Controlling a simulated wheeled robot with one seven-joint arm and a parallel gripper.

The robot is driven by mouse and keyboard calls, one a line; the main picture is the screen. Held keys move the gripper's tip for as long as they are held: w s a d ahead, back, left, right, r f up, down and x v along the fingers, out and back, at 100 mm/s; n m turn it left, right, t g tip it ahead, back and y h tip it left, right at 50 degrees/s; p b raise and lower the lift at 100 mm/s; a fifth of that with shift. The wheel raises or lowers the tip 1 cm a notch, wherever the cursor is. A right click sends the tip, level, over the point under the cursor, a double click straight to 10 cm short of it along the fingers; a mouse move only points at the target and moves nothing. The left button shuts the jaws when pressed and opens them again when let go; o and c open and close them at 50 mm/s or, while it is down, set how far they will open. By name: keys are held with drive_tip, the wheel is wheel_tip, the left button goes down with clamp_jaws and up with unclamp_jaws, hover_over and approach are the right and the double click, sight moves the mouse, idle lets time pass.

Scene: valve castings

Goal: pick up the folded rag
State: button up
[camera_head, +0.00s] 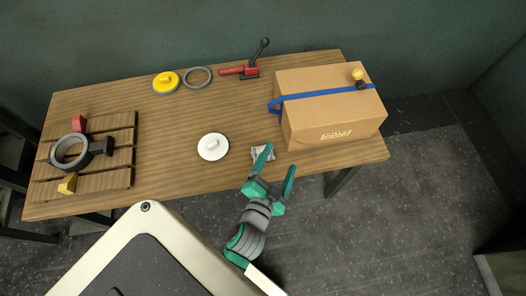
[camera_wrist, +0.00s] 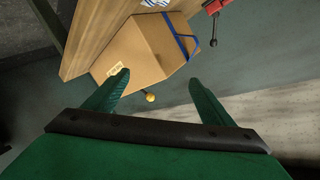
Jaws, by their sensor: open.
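The folded rag (camera_head: 264,153) is a small whitish-grey cloth on the wooden table near its front edge, just left of the cardboard box. My gripper (camera_head: 277,162) is open, with its green fingers spread and nothing between them. In the head view one finger overlaps part of the rag. Whether it touches the rag cannot be told. In the wrist view my gripper (camera_wrist: 156,84) shows the box beyond its fingers. A striped blue-and-white patch (camera_wrist: 155,3), perhaps the rag, is cut off at the top edge there.
The cardboard box (camera_head: 345,124) with a blue strap stands at the table's right end. A white disc (camera_head: 213,146) lies left of the rag. A slatted pallet (camera_head: 120,160) holds a casting (camera_head: 71,152).

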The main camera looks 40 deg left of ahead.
drive_tip(key=w+a+r+n+g+y, duration=0.3)
drive_tip(key=a+r+y, duration=0.15)
drive_tip(key=a, duration=0.55)
drive_tip(key=w+a+r+n+g+y, duration=0.2)
drive_tip(key=w+a+r+y, duration=0.15)
drive_tip(key=a+r, duration=0.45)
drive_tip(key=n+g+h, duration=0.9)
drive_tip(key=h, duration=0.2)
approach(255, 151)
drive_tip(key=w+d+r, duration=0.1)
drive_tip(key=d+r, duration=0.1)
drive_tip(key=f, duration=0.3)
drive_tip(key=w+f, duration=0.1)
drive_tip(key=shift+f, duration=0.35)
drive_tip(key=shift+w+a+f, duration=0.1)
drive_tip(key=shift+a+f, duration=0.05)
drive_tip(key=shift+f, duration=0.85)
drive_tip(key=shift+s+a+f, duration=0.1)
drive_tip(key=shift+a+f, duration=0.1)
drive_tip(key=shift+f, duration=0.8)
drive_tip(key=shift+w+a+f, duration=0.1)
drive_tip(key=shift+a+f, duration=0.05)
drive_tip(key=shift+f, duration=0.85)
drive_tip(key=c, duration=1.2)
